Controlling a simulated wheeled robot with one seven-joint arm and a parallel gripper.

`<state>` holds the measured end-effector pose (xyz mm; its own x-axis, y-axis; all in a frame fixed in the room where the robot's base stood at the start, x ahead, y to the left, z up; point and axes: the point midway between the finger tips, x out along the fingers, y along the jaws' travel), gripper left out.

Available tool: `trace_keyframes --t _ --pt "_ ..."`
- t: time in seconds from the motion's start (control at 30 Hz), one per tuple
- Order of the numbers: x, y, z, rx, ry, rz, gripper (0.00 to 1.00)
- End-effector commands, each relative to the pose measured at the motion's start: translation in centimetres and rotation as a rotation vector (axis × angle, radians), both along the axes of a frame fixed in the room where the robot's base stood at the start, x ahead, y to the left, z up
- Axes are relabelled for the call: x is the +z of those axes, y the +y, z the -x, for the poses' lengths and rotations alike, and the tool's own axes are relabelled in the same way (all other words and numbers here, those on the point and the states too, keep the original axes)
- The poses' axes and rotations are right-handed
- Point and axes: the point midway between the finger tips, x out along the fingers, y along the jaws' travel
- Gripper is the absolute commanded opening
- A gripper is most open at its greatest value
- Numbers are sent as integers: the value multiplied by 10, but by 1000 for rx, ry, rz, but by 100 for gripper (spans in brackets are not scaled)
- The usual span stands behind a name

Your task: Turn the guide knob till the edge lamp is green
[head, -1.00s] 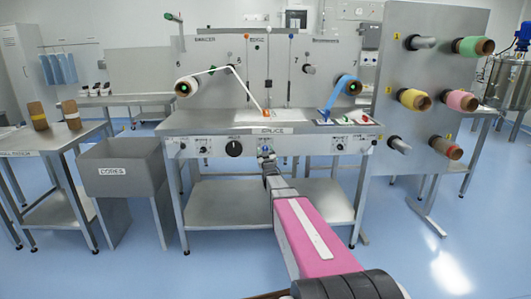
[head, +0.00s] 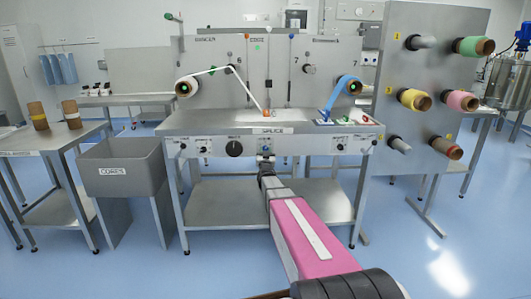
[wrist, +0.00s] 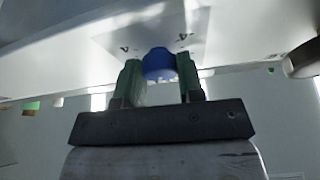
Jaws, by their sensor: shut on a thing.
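The guide knob (wrist: 159,62) is blue and sits between my two green fingers in the wrist view. My gripper (wrist: 160,82) is shut on it. In the head view my gripper (head: 265,156) is at the front panel of the bench, below the SPLICE label, and largely hides the knob.
A white web (head: 250,88) runs from the left roll down to the splice table (head: 205,121). A black dial (head: 234,149) is left of my gripper on the panel. A grey CORES bin (head: 122,168) stands left, a roll rack (head: 400,75) right.

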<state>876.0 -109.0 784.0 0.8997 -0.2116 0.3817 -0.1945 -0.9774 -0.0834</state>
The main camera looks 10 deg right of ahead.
Motion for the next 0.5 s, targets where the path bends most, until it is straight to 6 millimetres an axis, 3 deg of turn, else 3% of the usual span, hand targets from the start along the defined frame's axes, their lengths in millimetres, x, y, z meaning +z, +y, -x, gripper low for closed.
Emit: trace_keyframes --t 0.5 --pt "0 1 0 1 -33 -173 11"
